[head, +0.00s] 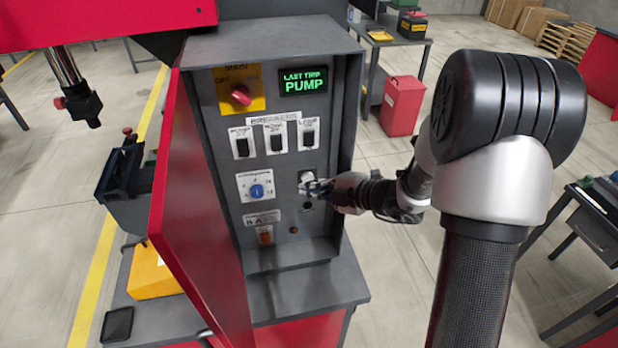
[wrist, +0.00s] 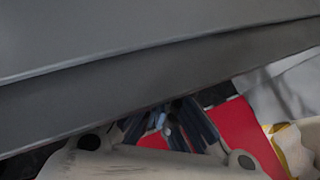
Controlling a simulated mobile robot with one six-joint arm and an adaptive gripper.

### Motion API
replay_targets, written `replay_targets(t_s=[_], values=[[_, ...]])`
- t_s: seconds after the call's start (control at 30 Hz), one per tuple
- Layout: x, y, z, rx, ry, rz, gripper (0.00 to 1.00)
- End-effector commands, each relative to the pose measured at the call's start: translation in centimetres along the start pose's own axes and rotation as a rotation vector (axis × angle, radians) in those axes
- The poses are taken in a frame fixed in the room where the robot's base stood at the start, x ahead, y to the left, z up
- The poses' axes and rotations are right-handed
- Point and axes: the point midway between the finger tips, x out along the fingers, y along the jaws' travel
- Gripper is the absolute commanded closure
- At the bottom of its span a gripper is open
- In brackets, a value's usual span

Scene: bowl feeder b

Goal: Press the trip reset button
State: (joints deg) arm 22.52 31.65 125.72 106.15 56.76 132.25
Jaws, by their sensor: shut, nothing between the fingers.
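A grey control panel (head: 222,176) fills the recess of an open cabinet in the head view. My gripper (head: 304,187) is shut and empty, its fingertips at the panel's lower right part. A small white-topped fitting (head: 308,176) shows right at the fingertips. I cannot tell whether it is the trip reset button or whether the fingers touch it, as the gripper hides part of this spot. A small dark round fitting (head: 307,207) sits just below the fingers. In the wrist view, my fingers (wrist: 170,128) show close together under a broad grey surface; no button shows there.
A green display (head: 303,82) reads "LAST TRIP PUMP". A red rotary switch (head: 241,95), several breakers (head: 276,137), a blue knob (head: 257,191) and an orange-red switch (head: 265,236) share the panel. The open red door (head: 190,205) stands left; the cabinet's side wall (head: 348,130) is close on the right.

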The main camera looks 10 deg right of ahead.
Motion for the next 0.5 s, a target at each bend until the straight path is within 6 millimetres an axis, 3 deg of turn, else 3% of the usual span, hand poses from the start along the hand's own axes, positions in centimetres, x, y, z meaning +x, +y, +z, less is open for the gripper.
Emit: replay_targets(t_s=[0.23, 0.5], values=[[-0.2, -0.3, -0.3, 0.001, 0.003, -0.003, 1.00], [-2.0, -1.6, -1.6, 0.003, 0.003, -0.003, 1.00]])
